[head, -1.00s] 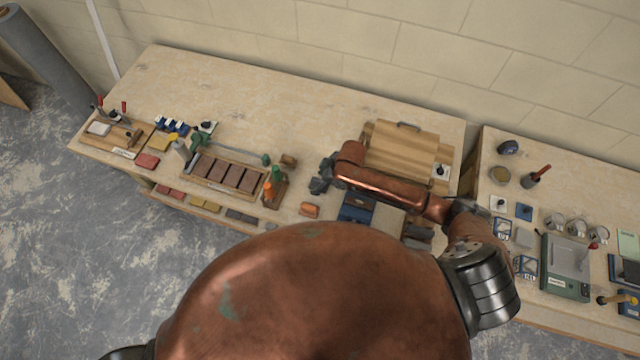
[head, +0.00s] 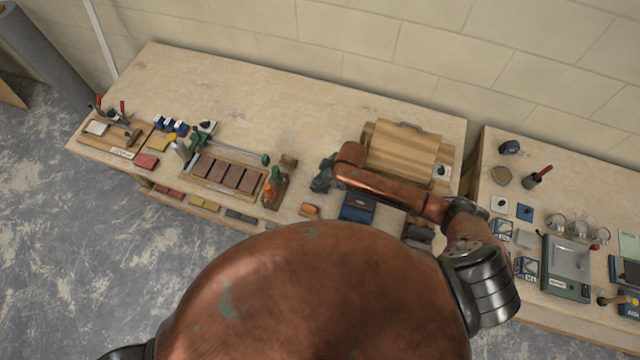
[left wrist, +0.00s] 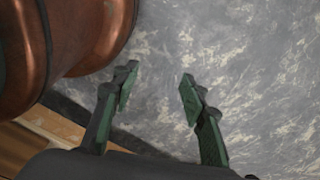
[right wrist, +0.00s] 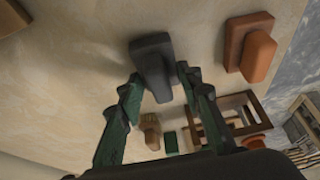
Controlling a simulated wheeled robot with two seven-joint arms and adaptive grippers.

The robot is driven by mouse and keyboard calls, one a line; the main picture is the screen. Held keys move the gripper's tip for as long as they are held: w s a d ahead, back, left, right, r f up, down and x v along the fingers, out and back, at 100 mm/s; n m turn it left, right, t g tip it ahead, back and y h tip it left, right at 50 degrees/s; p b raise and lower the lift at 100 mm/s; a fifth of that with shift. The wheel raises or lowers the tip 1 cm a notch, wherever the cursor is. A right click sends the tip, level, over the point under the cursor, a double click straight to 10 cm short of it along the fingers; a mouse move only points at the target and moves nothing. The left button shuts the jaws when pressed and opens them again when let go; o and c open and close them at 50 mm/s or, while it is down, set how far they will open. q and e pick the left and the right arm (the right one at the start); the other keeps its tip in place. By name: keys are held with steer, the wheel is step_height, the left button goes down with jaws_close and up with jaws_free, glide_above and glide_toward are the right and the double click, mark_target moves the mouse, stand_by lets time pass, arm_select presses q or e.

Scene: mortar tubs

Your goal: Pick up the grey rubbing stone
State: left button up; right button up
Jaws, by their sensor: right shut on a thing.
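The grey rubbing stone (right wrist: 152,62) is a dark grey block with a narrower grip part, seen in the right wrist view between the fingertips. My right gripper (right wrist: 155,88) is shut on its narrower part. In the head view my right gripper (head: 322,178) is over the front middle of the bench, and the stone cannot be made out clearly there. I cannot tell whether the stone still touches the bench. My left gripper (left wrist: 158,88) is open and empty above the floor in the left wrist view.
An orange-brown block (right wrist: 258,55) lies beside the stone. A wooden tray of brown blocks (head: 222,186), orange and green-topped tools (head: 272,183) and a blue box (head: 357,207) are near the right gripper. A wooden board (head: 402,150) lies behind it. The bench's back left is clear.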

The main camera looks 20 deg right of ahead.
steer(key=shift+w, duration=0.15)
steer(key=shift+c, duration=0.4)
steer(key=shift+r, duration=0.3)
step_height(320, 180, up, 2)
steer(key=shift+r+b, duration=0.1)
steer(key=shift+b, duration=0.35)
arm_select(q)
steer(key=shift+w+f+b, duration=0.25)
steer(key=shift+f+b, duration=0.05)
steer(key=shift+f, duration=0.2)
steer(key=shift+w+f+b, duration=0.25)
steer(key=shift+f+b, duration=0.05)
steer(key=shift+f, duration=0.2)
arm_select(e)
steer(key=s+d+r, duration=0.1)
steer(key=s+r, duration=0.9)
steer(key=s, duration=0.4)
steer(key=shift+d+r, duration=0.15)
steer(key=shift+d, duration=0.25)
